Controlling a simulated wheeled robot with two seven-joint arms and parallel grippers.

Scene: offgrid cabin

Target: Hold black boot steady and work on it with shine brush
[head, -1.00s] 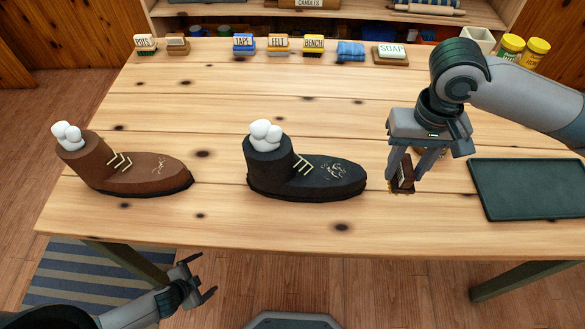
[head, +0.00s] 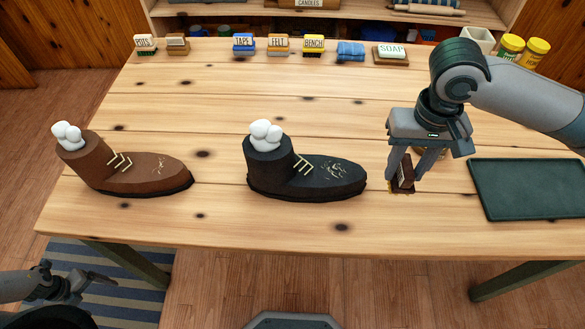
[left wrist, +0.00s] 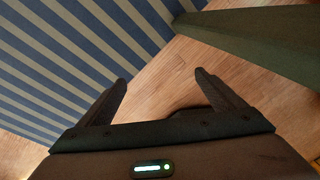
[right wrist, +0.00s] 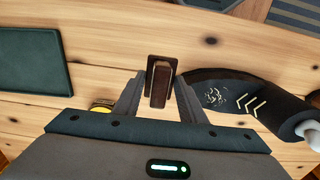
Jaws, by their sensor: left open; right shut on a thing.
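The black boot (head: 300,175) stands on the table, toe pointing right, with pale laces, light scuff marks on its toe and white stuffing in its top. It also shows at the right of the right wrist view (right wrist: 235,95). My right gripper (head: 404,180) is shut on the brown shine brush (head: 403,175), to the right of the boot's toe and apart from it. The brush shows between the fingers in the right wrist view (right wrist: 160,82). My left gripper (head: 75,283) is open and empty, low in front of the table's left side, over the floor (left wrist: 160,90).
A brown boot (head: 140,175) stands left of the black one. A dark green tray (head: 530,188) lies at the right. Labelled brushes, a blue cloth (head: 350,51), soap (head: 390,54) and yellow jars (head: 511,46) line the back.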

